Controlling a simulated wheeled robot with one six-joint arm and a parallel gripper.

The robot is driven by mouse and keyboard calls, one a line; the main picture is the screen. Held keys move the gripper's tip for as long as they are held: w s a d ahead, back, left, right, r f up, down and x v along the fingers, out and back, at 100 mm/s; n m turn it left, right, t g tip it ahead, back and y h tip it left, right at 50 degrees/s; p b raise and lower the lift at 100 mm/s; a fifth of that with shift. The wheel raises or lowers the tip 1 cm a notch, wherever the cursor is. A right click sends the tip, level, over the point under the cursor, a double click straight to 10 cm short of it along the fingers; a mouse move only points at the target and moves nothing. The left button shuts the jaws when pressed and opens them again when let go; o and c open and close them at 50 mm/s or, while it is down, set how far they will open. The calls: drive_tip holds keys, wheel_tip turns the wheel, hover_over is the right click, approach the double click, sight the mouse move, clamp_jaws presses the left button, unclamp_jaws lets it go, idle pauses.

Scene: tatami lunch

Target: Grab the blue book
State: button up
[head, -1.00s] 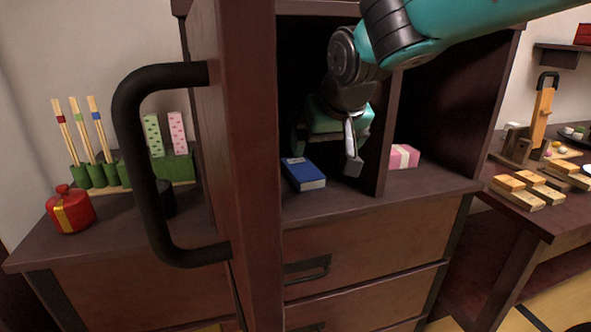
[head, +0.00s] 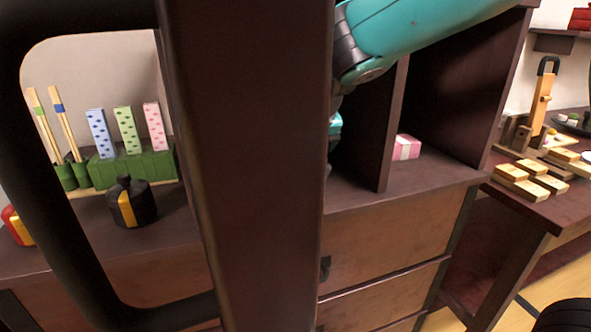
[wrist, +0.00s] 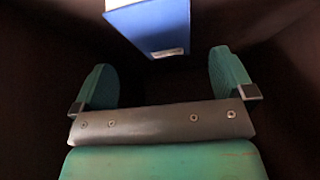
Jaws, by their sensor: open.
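The blue book (wrist: 152,27) shows in the wrist view at the top centre, ahead of my gripper. Its blue cover and a strip of pale page edges are visible. My gripper (wrist: 162,78) is open, with its two green fingers apart and nothing between them. The book lies beyond the fingertips, roughly centred between them, and does not appear held. In the head view the open cabinet door (head: 250,160) hides the book and most of my gripper.
The door's black handle (head: 30,160) looms close at left. A cabinet divider (head: 391,130) stands right of my arm, with a pink box (head: 406,147) beyond it. A black jar (head: 130,203) and a green holder (head: 130,168) stand left. A table (head: 545,205) with wooden blocks is at right.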

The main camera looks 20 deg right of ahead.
drive_tip(key=b+x, duration=0.1)
drive_tip(key=x, duration=0.3)
drive_tip(key=shift+w+a+f, duration=0.1)
drive_tip(key=shift+a+f, duration=0.05)
drive_tip(key=shift+f, duration=0.25)
drive_tip(key=c, duration=1.1)
